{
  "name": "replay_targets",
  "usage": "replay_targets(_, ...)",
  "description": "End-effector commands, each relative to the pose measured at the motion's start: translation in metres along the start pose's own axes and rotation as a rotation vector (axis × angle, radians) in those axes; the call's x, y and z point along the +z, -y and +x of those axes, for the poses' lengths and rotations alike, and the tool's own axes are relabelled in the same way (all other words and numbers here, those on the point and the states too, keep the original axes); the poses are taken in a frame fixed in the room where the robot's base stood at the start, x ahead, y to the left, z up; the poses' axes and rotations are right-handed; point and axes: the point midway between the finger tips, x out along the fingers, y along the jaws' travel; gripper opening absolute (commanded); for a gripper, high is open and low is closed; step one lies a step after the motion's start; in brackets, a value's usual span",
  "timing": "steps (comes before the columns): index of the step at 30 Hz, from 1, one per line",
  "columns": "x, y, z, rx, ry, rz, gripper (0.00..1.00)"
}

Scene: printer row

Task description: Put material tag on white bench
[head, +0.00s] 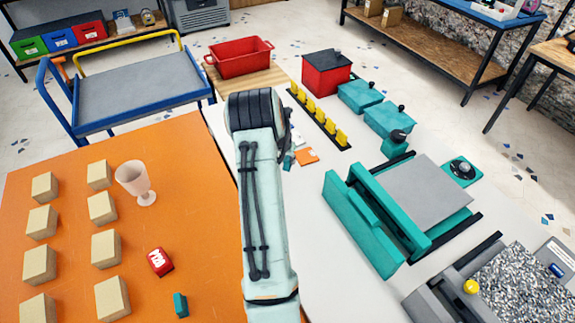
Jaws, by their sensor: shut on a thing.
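My arm reaches from the bottom edge up over the white bench (335,262). My gripper (289,160) is mostly hidden behind the arm; only a small dark and teal part shows at its right. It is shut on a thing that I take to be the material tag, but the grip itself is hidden. A small flat orange piece (306,156) shows right beside it, at or just above the bench top. I cannot tell whether it touches the gripper. A red block with white lettering (160,262) lies on the orange table (205,235).
The orange table holds several tan blocks (103,208), a pale goblet (136,182) and a teal block (181,304). The bench carries a yellow-pegged strip (321,120), a red box (326,75), teal boxes (388,117) and a teal press (375,215). A blue cart (135,90) stands behind.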

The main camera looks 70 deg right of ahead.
Motion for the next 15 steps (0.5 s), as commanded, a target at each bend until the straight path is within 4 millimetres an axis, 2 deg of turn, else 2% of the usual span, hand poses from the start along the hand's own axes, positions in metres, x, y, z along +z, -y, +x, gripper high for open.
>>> replay_targets(5,-0.004,0.003,0.017,0.0,0.001,0.0,0.0)
replay_targets(10,0.005,0.003,0.041,0.001,0.002,0.001,0.0)
replay_targets(15,0.006,0.004,0.045,-0.001,-0.002,0.001,0.0)
